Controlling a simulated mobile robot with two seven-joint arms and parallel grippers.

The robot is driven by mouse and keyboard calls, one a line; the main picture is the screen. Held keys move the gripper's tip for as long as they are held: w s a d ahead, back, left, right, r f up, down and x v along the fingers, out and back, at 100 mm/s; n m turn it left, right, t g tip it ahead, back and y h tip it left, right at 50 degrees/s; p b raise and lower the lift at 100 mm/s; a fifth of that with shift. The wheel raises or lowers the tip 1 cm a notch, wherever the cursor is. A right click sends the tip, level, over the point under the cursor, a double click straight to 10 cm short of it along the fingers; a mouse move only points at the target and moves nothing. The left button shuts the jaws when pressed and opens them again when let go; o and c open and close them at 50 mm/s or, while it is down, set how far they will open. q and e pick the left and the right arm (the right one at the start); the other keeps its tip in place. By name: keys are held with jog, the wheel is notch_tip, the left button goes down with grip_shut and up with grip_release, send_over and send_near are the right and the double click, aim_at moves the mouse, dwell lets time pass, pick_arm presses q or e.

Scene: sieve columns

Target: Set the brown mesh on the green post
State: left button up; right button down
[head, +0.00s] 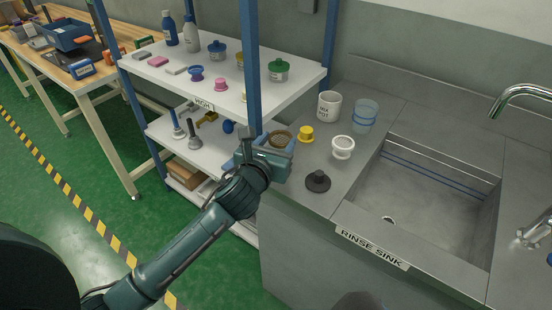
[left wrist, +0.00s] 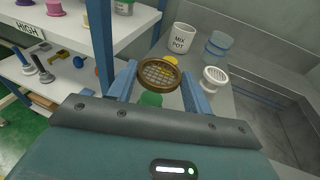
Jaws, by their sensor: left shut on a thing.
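The brown mesh (left wrist: 160,73) is a round sieve with a brown rim. My left gripper (left wrist: 161,88) is shut on it and holds it over the counter beside the shelf. The mesh (head: 281,139) also shows at the tip of my left gripper (head: 275,150) in the head view. The green post (left wrist: 151,99) shows just below the mesh in the left wrist view, partly hidden by the gripper body. In the head view my gripper hides the green post. The gap between mesh and post is hard to judge. My right gripper is not in view.
The mix pot (head: 329,106) and a clear blue cup (head: 364,115) stand behind. A blue shelf upright (head: 251,60) is close left. The sink (head: 420,200) lies right.

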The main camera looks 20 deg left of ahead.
pick_arm(q)
notch_tip(320, 180, down, 4)
jog(key=shift+f+b, duration=0.1)
jog(key=shift+b, duration=0.4)
jog(key=shift+f, duration=0.1)
jog(key=shift+f, duration=0.15)
jog(key=o, duration=1)
jog(key=shift+c, duration=0.2)
